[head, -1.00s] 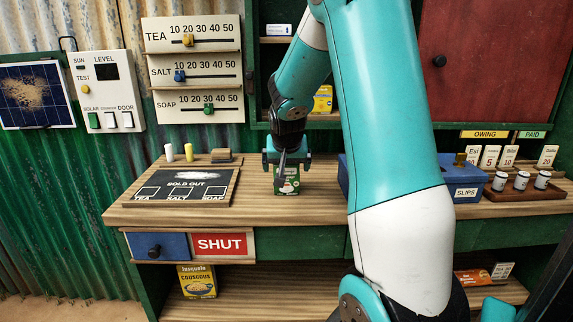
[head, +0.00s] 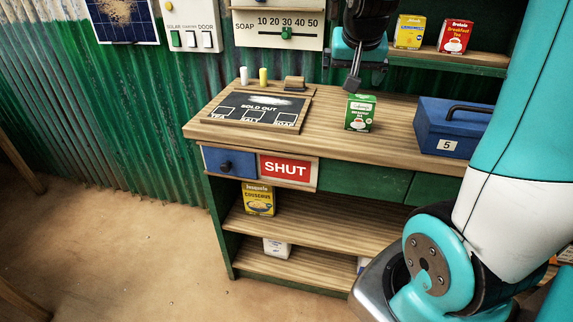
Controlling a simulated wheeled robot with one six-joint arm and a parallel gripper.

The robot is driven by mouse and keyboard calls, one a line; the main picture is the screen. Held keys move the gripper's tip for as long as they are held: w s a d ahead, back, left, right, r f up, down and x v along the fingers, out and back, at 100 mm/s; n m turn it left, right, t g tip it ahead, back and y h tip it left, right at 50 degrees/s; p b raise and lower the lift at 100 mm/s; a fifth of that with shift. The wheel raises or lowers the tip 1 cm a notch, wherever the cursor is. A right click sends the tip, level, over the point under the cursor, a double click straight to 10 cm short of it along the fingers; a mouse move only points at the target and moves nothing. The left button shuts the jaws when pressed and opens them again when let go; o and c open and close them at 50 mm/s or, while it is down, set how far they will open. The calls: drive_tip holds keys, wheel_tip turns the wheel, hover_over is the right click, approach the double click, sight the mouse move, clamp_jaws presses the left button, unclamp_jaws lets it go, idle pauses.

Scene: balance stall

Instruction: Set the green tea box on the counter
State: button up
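The green tea box (head: 360,113) stands upright on the wooden counter (head: 310,137), right of the black sold-out board, with its label facing me. Nothing holds it. My gripper (head: 354,84) is above and slightly left of the box, pointing down, with a small gap between it and the box top. It holds nothing. One dark finger shows clearly; the other is hard to make out.
The sold-out board (head: 258,108) lies left of the box, with chalks and an eraser behind it. A blue cash box (head: 447,146) stands to the right. Yellow (head: 409,32) and red (head: 455,37) boxes stand on the shelf behind. The counter around the tea box is clear.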

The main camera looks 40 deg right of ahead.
drive_tip(key=s+a+f+n+y, duration=0.2)
drive_tip(key=a+n+y, duration=0.3)
drive_tip(key=a, duration=1)
drive_tip(key=s+a+f+n+g+y, duration=0.1)
drive_tip(key=s+a+n+g+y, duration=0.2)
drive_tip(key=s+a+n, duration=0.7)
drive_tip(key=s+a+g, duration=0.1)
drive_tip(key=s+a, duration=0.4)
drive_tip(key=a, duration=0.2)
drive_tip(key=shift+f+g, duration=0.3)
drive_tip(key=shift+f, duration=0.05)
drive_tip(key=shift+c, duration=0.2)
